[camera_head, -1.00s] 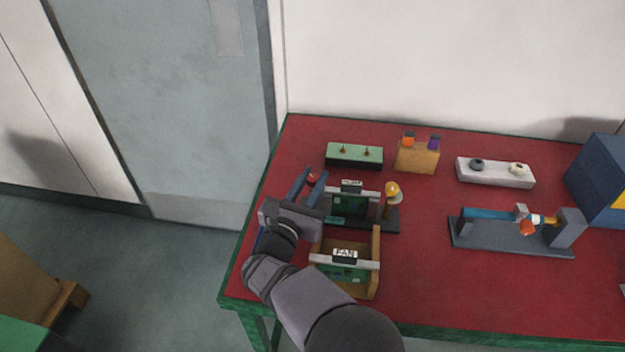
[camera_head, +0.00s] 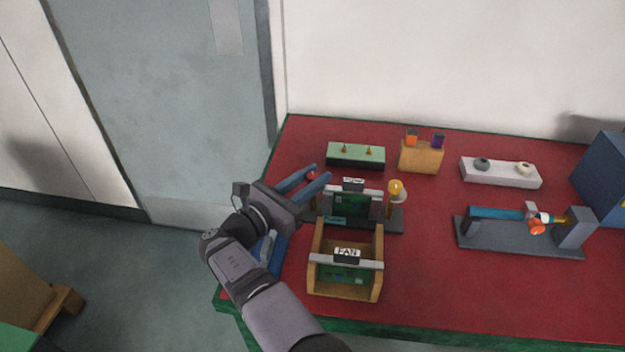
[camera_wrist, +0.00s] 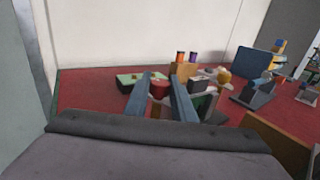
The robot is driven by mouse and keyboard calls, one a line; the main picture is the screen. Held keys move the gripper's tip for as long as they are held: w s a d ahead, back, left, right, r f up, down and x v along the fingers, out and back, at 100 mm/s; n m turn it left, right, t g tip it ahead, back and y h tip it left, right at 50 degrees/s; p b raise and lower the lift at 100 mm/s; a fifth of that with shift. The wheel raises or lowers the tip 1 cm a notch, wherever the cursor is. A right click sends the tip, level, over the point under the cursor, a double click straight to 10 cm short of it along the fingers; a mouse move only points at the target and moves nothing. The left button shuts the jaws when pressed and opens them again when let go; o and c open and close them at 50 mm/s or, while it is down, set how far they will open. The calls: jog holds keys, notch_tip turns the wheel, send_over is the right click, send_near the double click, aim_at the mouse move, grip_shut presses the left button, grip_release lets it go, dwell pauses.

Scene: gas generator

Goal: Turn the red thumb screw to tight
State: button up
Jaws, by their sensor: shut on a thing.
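The red thumb screw (camera_head: 312,175) is a small red knob at the left end of the grey stand that holds a green board (camera_head: 348,205). My gripper (camera_head: 318,178) reaches in from the left with its two blue fingers around the knob. In the wrist view the red thumb screw (camera_wrist: 159,89) sits between the fingertips of my gripper (camera_wrist: 161,84), which are shut on it. The fingers cover part of the knob, and the screw's shaft is largely hidden. I cannot tell from the pictures how tight it is.
A wooden holder (camera_head: 314,250) with a FAN label stands in front. A yellow bulb (camera_head: 396,188) stands right of the board. A green block (camera_head: 356,157), a wooden block (camera_head: 421,158) and a white block (camera_head: 500,172) stand behind. Bare red table (camera_head: 430,285) lies front right.

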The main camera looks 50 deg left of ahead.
jog(key=shift+r, duration=0.15)
jog(key=o, duration=1.1)
jog(key=shift+c, duration=0.2)
jog(key=shift+s, duration=0.1)
jog(key=s+d+b, duration=0.1)
jog(key=s, duration=0.6)
jog(key=shift+d, duration=0.2)
